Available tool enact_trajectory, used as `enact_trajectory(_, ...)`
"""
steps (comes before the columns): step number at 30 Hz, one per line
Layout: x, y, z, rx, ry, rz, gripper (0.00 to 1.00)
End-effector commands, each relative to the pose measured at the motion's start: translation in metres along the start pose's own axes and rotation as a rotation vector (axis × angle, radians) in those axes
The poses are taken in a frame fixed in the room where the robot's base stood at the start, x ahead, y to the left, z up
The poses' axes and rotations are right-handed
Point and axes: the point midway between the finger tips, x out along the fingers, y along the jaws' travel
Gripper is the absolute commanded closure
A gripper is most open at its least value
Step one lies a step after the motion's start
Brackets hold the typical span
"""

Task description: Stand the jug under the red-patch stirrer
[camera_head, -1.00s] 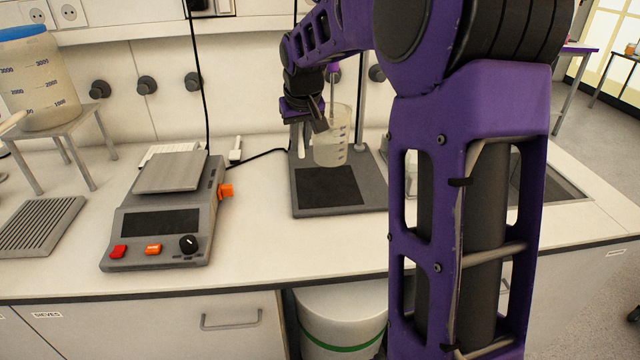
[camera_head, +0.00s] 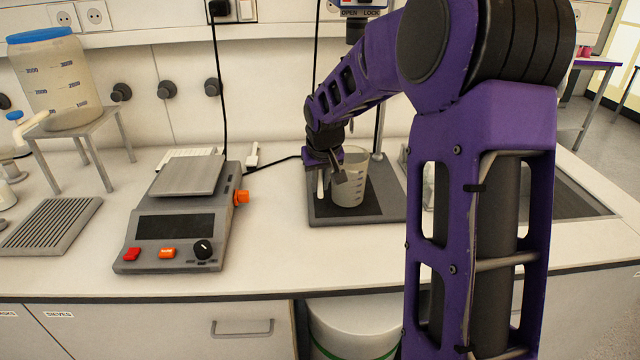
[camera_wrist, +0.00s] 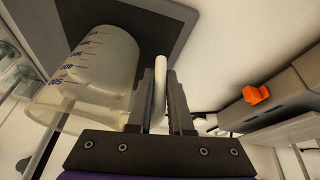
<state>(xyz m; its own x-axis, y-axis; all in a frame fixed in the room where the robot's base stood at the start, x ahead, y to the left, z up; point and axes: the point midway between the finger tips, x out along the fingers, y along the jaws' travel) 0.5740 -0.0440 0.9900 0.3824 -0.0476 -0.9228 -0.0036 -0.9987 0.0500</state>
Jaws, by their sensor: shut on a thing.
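The jug (camera_head: 350,186) is translucent, with blue scale marks in the wrist view (camera_wrist: 98,65). It looks upright over the dark mat of the stirrer's base plate (camera_head: 385,203); I cannot tell whether it touches the mat. My gripper (camera_head: 334,176) is at the jug's left side. In the wrist view, my gripper (camera_wrist: 162,85) is shut on the jug's pale handle (camera_wrist: 160,75), with the jug body left of the fingers. The stirrer's head (camera_head: 358,12), lettered OPEN LOCK, is above, cut by the top edge and partly behind my arm. No red patch is visible.
A grey device with a flat metal top (camera_head: 175,225) and orange knob stands left of the base plate. A blue-lidded tank (camera_head: 48,85) on a stand (camera_head: 75,130) and a ribbed tray (camera_head: 50,226) are farther left. A sink (camera_head: 568,190) lies right, past my arm.

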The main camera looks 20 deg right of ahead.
Motion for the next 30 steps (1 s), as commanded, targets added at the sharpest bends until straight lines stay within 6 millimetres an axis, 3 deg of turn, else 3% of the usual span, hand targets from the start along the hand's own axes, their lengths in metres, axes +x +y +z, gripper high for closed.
enact_trajectory(10, 0.003, 0.000, 0.001, -0.001, 0.003, 0.001, 1.00)
enact_trajectory(11, 0.003, 0.000, 0.001, 0.000, 0.000, 0.001, 0.78)
enact_trajectory(15, 0.002, 0.000, 0.001, 0.000, 0.000, 0.000, 0.53)
enact_trajectory(25, -0.003, 0.000, -0.001, 0.000, 0.001, 0.001, 0.52)
enact_trajectory(30, -0.028, 0.001, -0.002, -0.001, 0.005, 0.003, 0.52)
